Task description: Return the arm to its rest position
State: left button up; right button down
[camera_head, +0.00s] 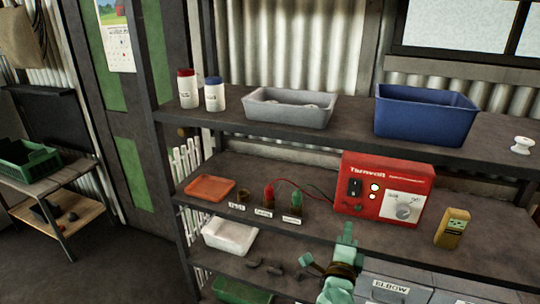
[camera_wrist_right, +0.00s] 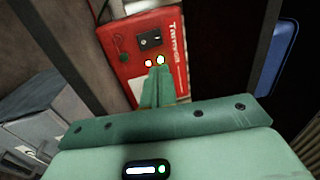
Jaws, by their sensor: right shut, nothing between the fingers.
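My right gripper (camera_head: 347,232) shows in the head view in front of the middle shelf, below the red Tarnvolt box. Its fingers are together with nothing between them. In the right wrist view the shut fingertips (camera_wrist_right: 158,72) point toward the red box (camera_wrist_right: 143,50), overlapping its lower part in the picture; I cannot tell the exact gap. In the head view the red box (camera_head: 385,190) stands on the middle shelf with a black switch, lit lamps and a dial. My left gripper is not in view.
A green clip (camera_head: 295,199) and a red clip (camera_head: 269,194) stand left of the box, with wires. An orange tray (camera_head: 210,188) and a yellow meter (camera_head: 453,228) share that shelf. Grey drawers (camera_head: 392,286) are right of my arm. A blue bin (camera_head: 425,115) stands above.

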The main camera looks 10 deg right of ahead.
jog(key=s+a+f+n+y, duration=0.1)
jog(key=s+a+n+y, duration=0.2)
jog(key=a+n+y, duration=0.45)
jog(key=s+a+f+n+y, duration=0.1)
jog(key=s+a+n+y, duration=0.3)
jog(key=n, duration=0.7)
jog(key=s+f+n+g+y, duration=0.2)
jog(key=s+f+n+g, duration=0.25)
jog(key=s+n, duration=0.25)
jog(key=s+d+f+n+g+h, duration=0.2)
jog(key=s+d+n+g+h, duration=0.5)
jog(key=s+d, duration=0.6)
jog(key=s+a+f+m+g+y, duration=0.1)
jog(key=s+a+f, duration=0.1)
jog(key=f, duration=0.6)
jog(key=s+a+f, duration=0.2)
jog(key=f, duration=0.6)
jog(key=s+a+f+m+g+y, duration=0.1)
jog(key=s+a+f, duration=0.15)
jog(key=f, duration=0.55)
jog(key=s+f+m+g+y, duration=0.1)
jog(key=s+f+m+g, duration=0.1)
jog(key=s+f, duration=1.4)
jog(key=s, duration=0.4)
jog(key=shift+m+g+y, duration=0.35)
